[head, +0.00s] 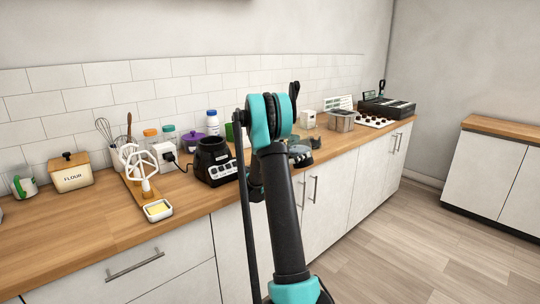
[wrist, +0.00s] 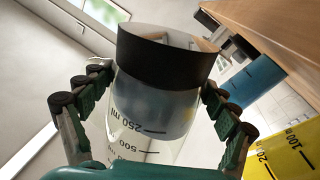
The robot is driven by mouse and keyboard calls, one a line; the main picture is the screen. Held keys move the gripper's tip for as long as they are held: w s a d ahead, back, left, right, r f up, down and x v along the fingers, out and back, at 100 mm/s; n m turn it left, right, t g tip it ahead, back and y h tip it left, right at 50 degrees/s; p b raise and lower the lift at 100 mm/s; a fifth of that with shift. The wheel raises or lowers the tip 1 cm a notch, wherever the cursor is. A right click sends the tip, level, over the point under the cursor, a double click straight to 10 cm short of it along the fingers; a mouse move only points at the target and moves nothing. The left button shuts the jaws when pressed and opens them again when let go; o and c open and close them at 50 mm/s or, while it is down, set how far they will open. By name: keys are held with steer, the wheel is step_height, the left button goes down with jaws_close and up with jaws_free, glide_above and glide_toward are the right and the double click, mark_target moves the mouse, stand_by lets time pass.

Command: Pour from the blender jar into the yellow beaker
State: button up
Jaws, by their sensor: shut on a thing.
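The blender jar (wrist: 150,125) is clear, with a wide black collar and dark ml marks, in the middle of the wrist view. My gripper (wrist: 156,85) is shut on it, with green jointed fingers on both sides. A bluish-grey tint shows inside the jar; I cannot tell whether it is contents. The yellow beaker (wrist: 285,157), with dark ml marks, is at the lower right of the wrist view, apart from the jar and partly cut off by the frame. In the head view my arm hides the jar and much of the gripper, and I cannot make out the yellow beaker.
A blue beaker (wrist: 258,80) stands beside the yellow one. The left front counter is clear.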

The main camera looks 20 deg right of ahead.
mark_target(299, 145)
stand_by(0.3)
steer(key=shift+r+m+g+y, duration=0.3)
steer(key=shift+r+m+y, duration=0.4)
steer(key=shift+r+m, duration=1.7)
steer(key=shift+r, duration=0.15)
steer(key=shift+n, duration=0.3)
steer(key=shift+f+n+h, duration=0.7)
steer(key=shift+f+n, duration=1.4)
steer(key=shift+f, duration=0.45)
steer(key=shift+s+r+n+t+h, duration=0.1)
steer(key=shift+r+n+t+h, duration=0.15)
steer(key=shift+n+t, duration=0.4)
steer(key=shift+r+n, duration=0.4)
steer(key=shift+n, duration=0.35)
